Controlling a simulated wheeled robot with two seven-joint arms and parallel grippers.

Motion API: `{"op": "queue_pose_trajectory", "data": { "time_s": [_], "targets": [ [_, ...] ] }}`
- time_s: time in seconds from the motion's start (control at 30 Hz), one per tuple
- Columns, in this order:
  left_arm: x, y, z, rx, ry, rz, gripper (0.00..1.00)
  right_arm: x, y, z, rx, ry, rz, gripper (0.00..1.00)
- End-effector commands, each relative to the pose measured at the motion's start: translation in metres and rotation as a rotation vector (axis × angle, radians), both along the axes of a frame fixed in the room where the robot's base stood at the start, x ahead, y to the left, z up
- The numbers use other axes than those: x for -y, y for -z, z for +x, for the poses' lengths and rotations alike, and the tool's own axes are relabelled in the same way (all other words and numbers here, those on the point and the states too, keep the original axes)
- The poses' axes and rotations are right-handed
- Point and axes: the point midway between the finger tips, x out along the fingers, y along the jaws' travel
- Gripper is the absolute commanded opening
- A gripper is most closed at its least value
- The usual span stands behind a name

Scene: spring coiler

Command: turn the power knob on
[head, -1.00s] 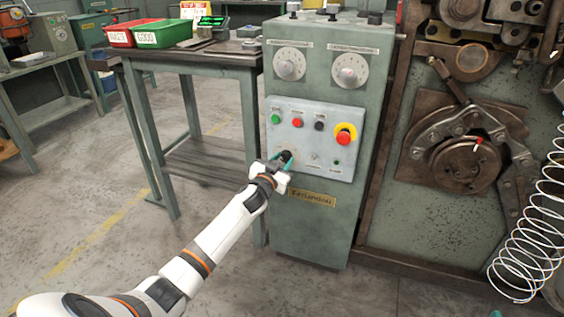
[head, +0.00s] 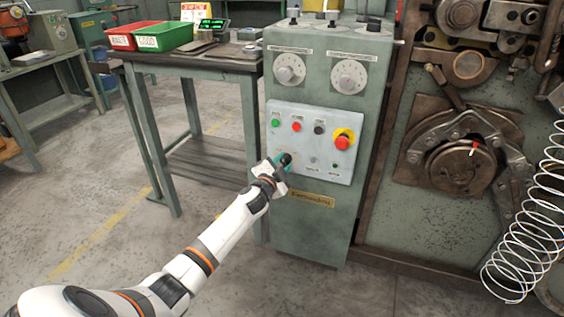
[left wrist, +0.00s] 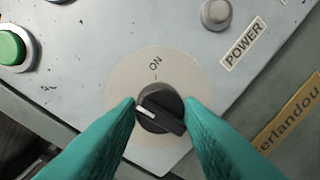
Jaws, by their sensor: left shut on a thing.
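The power knob is a small black knob with a white mark on one end. In the left wrist view the knob (left wrist: 172,122) sits on a pale round plate (left wrist: 128,80) between my teal fingertips. Its white mark points left, away from the ON label and tick above it. My left gripper (left wrist: 160,108) is shut on the knob, one finger on each side. My right gripper is not in view.
A grey lamp (left wrist: 216,13) beside the POWER label looks unlit. Green (head: 276,122), red and black buttons and a red emergency stop (head: 343,142) sit above the gripper. A worktable (head: 190,65) stands left; a wire coil (head: 520,235) hangs right.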

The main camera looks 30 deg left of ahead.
Motion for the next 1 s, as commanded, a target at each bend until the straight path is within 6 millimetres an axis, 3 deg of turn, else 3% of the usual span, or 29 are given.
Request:
{"op": "queue_pose_trajectory", "data": {
  "time_s": [0.5,1.0],
  "targets": [
    [0.001,-0.001,0.000,-0.115,0.000,0.475,0.11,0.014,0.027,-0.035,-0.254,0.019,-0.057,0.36],
    [0.001,-0.001,0.001,-0.192,0.000,0.797,0.11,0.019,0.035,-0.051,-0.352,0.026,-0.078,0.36]
  ]
}}
